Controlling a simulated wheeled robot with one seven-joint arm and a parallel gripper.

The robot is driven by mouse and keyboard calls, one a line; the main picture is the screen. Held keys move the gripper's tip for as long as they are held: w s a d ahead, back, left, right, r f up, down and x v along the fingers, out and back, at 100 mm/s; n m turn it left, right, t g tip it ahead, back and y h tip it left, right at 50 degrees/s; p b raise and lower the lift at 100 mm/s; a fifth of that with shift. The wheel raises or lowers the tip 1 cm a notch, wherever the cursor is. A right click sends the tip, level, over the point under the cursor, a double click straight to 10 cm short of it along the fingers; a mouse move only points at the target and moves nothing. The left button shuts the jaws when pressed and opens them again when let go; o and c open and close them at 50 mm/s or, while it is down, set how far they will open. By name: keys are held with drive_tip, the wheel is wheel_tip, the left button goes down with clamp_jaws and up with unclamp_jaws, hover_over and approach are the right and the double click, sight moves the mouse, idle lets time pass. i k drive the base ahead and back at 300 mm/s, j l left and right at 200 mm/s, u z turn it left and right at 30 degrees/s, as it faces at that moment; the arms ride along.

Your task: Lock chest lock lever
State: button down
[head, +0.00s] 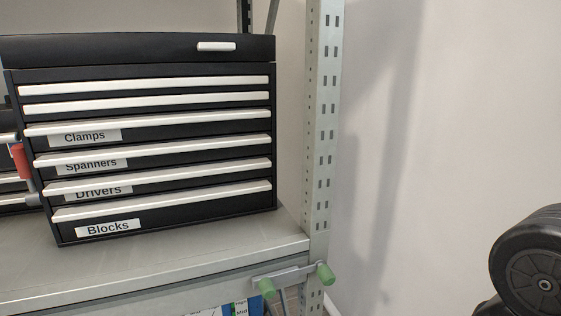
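A black tool chest (150,217) with white drawer pulls and a lid stands on the rack shelf in the head view. A white tab (216,46) is on the lid front. My gripper is not in view.
The grey shelf (180,265) has bare room before the chest. A perforated upright (322,130) stands right of it. A metal bar with green knobs (325,273) juts at the shelf's front corner. Another dark unit is partly hidden at left.

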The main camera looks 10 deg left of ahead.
sight(33, 198)
drive_tip(key=u, duration=1.85)
drive_tip(key=i+j+z, duration=0.1)
drive_tip(key=i+j, duration=0.3)
drive_tip(key=j, duration=0.1)
